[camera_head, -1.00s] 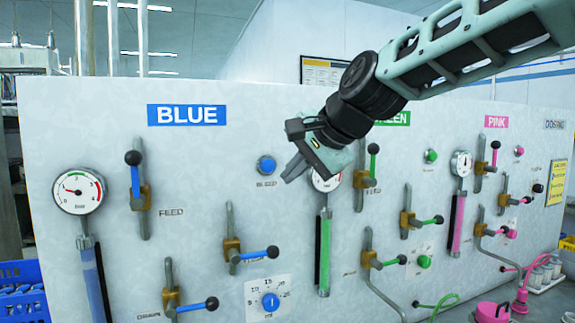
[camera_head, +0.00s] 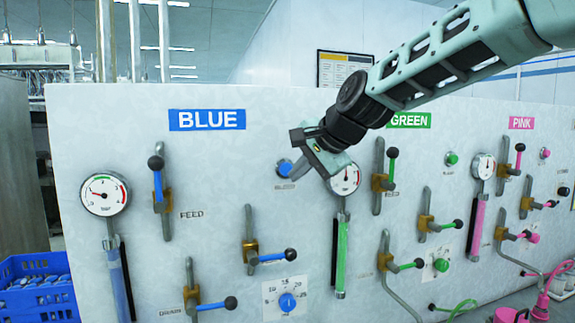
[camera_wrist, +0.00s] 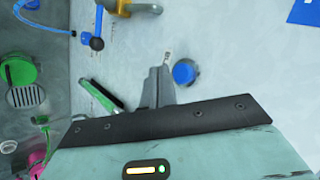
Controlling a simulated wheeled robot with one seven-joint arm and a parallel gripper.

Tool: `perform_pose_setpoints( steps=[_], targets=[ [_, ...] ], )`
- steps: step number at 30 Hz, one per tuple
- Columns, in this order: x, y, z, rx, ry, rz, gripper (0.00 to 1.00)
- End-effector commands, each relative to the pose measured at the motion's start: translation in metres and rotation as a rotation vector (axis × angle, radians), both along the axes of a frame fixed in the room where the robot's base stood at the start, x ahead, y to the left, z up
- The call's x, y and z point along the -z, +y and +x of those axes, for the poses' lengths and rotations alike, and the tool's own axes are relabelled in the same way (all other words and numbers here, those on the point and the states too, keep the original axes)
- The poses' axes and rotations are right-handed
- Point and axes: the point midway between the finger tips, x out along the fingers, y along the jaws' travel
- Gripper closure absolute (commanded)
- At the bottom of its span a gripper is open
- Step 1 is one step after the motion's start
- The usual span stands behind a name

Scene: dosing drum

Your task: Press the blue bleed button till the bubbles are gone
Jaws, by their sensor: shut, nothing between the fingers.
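The blue bleed button (camera_head: 284,166) is on the white panel below and right of the BLUE sign, above a small label. My gripper (camera_head: 291,182) is shut and empty, its tips beside the button's lower right edge in the head view. In the wrist view the button (camera_wrist: 185,72) stands just right of my closed fingertips (camera_wrist: 166,66). I cannot tell whether they touch it. The blue sight tube (camera_head: 119,285) hangs under the round gauge (camera_head: 104,190) at the left. Its lower end is cut off, and bubbles cannot be made out.
Blue-handled levers stick out of the panel: the feed lever (camera_head: 157,180), one at the middle (camera_head: 270,256) and one lower left (camera_head: 212,303). A blue dial (camera_head: 288,302) sits below. The green column's gauge (camera_head: 344,178) is close right of my gripper. A blue crate (camera_head: 38,285) stands left.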

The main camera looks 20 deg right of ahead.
Motion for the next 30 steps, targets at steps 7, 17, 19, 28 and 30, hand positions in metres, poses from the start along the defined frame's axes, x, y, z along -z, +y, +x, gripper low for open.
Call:
perform_pose_setpoints(
  steps=[7,17,19,28,30],
  targets=[
    [0.0,0.0,0.017,0.0,0.0,0.0,1.0],
    [0.0,0.0,0.019,0.0,-0.001,0.001,1.0],
    [0.0,0.0,0.018,0.0,-0.001,0.001,1.0],
    [0.0,0.0,0.018,-0.001,-0.001,0.0,1.0],
    [0.0,0.0,0.018,0.0,-0.001,0.001,1.0]
  ],
)
